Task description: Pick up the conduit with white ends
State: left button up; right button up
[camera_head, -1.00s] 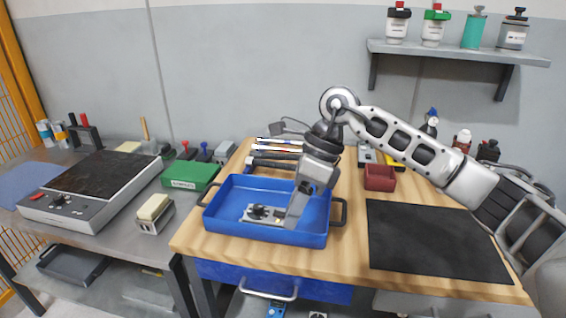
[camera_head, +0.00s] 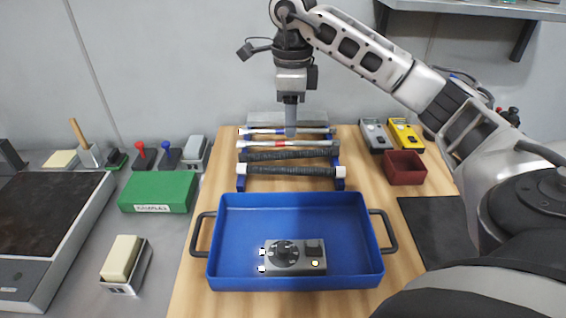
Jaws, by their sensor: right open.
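The conduit with white ends (camera_head: 290,170) is a dark ribbed tube with a white cap at each end. It lies across the front of a blue rack (camera_head: 339,184) on the wooden table. Behind it lie a dark conduit (camera_head: 290,155) and two pale tubes with coloured bands, the nearer pale tube (camera_head: 265,145) and the farther pale tube (camera_head: 262,131). My right gripper (camera_head: 291,131) points down over the back part of the rack, in front of the pale tubes in the picture. It is open, seen edge-on, with nothing visible in it. My left gripper is not in view.
A blue tray (camera_head: 230,235) holding a grey device with a knob (camera_head: 288,256) stands in front of the rack. Right of the rack are a dark red bin (camera_head: 404,168), a yellow meter (camera_head: 406,134) and a grey meter (camera_head: 375,135). A green box (camera_head: 158,192) stands on the left bench.

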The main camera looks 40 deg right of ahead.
send_over(291, 168)
notch_tip(291, 168, down, 6)
jog(key=shift+f, duration=0.25)
jog(key=shift+f+p, duration=0.65)
jog(key=shift+f, duration=2.35)
jog(key=shift+w, duration=0.1)
grip_shut()
